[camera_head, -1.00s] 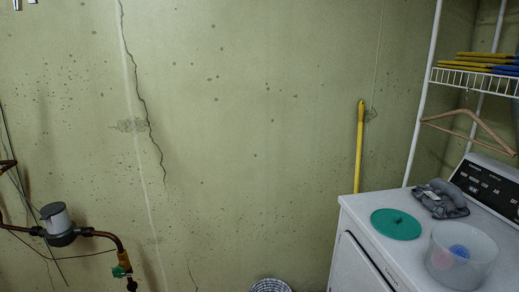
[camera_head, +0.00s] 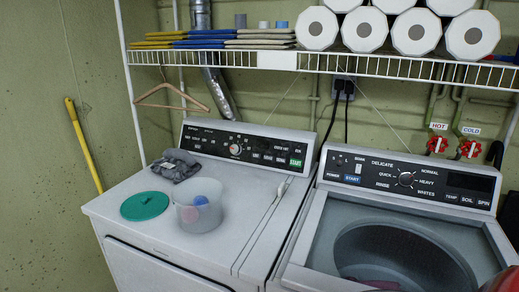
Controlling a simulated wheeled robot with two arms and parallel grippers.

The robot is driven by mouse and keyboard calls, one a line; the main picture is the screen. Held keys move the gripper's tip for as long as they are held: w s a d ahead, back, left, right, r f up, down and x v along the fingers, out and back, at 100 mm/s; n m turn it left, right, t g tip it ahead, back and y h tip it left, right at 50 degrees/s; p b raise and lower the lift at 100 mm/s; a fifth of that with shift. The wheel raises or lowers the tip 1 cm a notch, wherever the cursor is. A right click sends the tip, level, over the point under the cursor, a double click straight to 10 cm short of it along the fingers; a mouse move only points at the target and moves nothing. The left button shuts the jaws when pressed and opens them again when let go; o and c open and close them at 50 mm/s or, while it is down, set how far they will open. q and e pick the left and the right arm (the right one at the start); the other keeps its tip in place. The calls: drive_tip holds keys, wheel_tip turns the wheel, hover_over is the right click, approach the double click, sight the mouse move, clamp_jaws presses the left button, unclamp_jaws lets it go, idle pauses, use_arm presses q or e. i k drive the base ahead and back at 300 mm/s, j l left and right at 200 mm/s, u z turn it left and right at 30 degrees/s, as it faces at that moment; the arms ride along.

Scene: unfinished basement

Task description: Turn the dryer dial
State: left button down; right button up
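The dryer (camera_head: 235,208) is the white machine at the middle left, with a black control panel (camera_head: 270,150) along its back. The dryer dial (camera_head: 235,149) is a small round knob with a pale rim and reddish centre, left of the panel's middle. The washer (camera_head: 300,270) stands to its right with its top opening uncovered; its own dial (camera_head: 406,179) is black and silver. Neither of my grippers shows in the view. A red shape cut off at the lower right corner cannot be made out.
On the dryer top lie a grey cloth (camera_head: 176,165), a green disc (camera_head: 145,206) and a clear tub (camera_head: 199,217) with coloured balls. A wire shelf (camera_head: 350,66) above holds paper rolls (camera_head: 364,30) and folded cloths. A hanger (camera_head: 172,98) hangs at left.

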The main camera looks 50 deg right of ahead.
sight(236, 148)
drive_tip(key=z, duration=1.4)
drive_tip(key=i+j, duration=0.1)
drive_tip(key=j, duration=0.2)
